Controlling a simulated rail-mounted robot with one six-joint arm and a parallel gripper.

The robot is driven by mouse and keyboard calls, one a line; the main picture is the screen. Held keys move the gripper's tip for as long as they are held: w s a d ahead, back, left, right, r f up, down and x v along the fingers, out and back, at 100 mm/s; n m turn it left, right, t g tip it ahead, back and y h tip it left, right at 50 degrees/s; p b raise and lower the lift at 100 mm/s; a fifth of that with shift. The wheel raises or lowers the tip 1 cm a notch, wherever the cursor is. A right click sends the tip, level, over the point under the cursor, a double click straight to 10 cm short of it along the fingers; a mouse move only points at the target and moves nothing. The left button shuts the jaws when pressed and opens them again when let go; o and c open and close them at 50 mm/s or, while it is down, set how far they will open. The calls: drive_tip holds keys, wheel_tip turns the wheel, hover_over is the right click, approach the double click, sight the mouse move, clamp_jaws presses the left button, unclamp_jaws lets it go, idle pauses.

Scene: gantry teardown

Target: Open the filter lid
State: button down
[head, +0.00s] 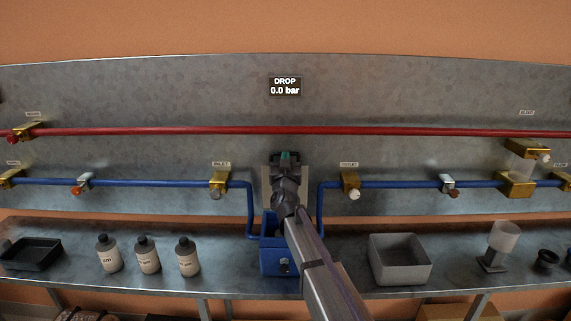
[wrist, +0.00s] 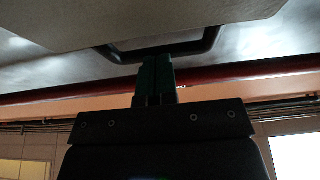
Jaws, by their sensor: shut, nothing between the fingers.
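The filter is a blue box (head: 274,258) on the bench, at the middle of the head view. A pale flat plate, apparently its lid (head: 303,185), stands up above the box, partly hidden behind my arm. In the wrist view the pale plate (wrist: 110,22) fills the top, with a dark loop handle (wrist: 205,47) at its edge. My gripper (head: 287,157) is near the plate's upper edge. In the wrist view its shut green fingers (wrist: 157,62) reach the handle bar; I cannot tell whether they touch it. Nothing is held.
Blue pipes (head: 250,213) run down on both sides of the box. A red pipe (head: 200,131) crosses the panel above. Bottles (head: 147,255) and a black tray (head: 31,254) stand left; a grey bin (head: 400,262) and a cup stand (head: 497,248) stand right.

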drive_tip(key=shift+s, duration=0.15)
drive_tip(key=s, duration=1.3)
drive_tip(key=shift+s+d+f+b, duration=0.4)
drive_tip(key=shift+f+b, duration=0.05)
